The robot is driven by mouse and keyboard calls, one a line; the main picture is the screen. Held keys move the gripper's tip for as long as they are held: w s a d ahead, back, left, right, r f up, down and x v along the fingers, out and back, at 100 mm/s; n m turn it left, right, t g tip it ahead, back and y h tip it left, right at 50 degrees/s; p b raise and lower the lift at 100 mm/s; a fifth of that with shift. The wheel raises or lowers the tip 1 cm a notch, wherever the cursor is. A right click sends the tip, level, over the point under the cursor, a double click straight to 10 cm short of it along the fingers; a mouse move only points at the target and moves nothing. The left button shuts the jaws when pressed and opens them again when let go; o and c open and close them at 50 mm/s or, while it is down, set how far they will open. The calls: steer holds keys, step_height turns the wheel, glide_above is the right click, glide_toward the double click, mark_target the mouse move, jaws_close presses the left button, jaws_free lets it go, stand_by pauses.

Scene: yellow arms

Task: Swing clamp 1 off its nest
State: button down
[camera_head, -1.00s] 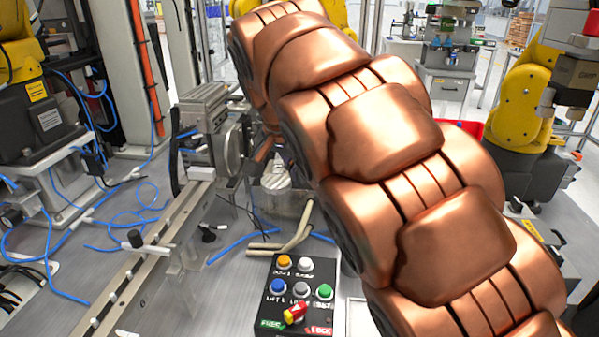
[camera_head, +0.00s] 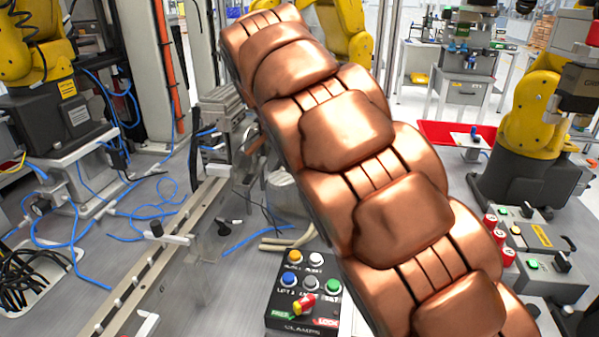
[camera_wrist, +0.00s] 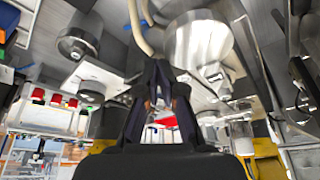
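My copper-coloured arm crosses the camera_head view, and its far end hides my gripper there. In the wrist view my gripper's dark fingers (camera_wrist: 162,95) stand close together with a narrow gap lower down; whether the tips meet is unclear. Large metal round parts, one pale cylinder (camera_wrist: 197,45) and one grey knob-like part (camera_wrist: 77,42), lie beyond the fingers, apart from them as far as I can see. I cannot tell which part is clamp 1 or its nest. A grey metal fixture (camera_head: 222,108) stands behind the rail, partly covered by my arm.
A black clamps button box (camera_head: 304,292) with a red and yellow switch lies left of my arm. A metal rail (camera_head: 160,258) and loose blue hoses (camera_head: 90,205) are at left. A red tray (camera_head: 432,130), a yellow robot arm (camera_head: 530,110) and a control panel (camera_head: 535,240) are at right.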

steer(key=shift+a, duration=0.35)
steer(key=s+d+b, duration=0.1)
steer(key=s+d, duration=0.1)
steer(key=d, duration=0.2)
step_height(320, 180, up, 10)
steer(key=w+a+p, duration=0.1)
steer(key=a+p, duration=0.1)
steer(key=p, duration=0.4)
steer(key=shift+w+a, duration=0.4)
steer(key=shift+d+f, duration=0.1)
stand_by(0.4)
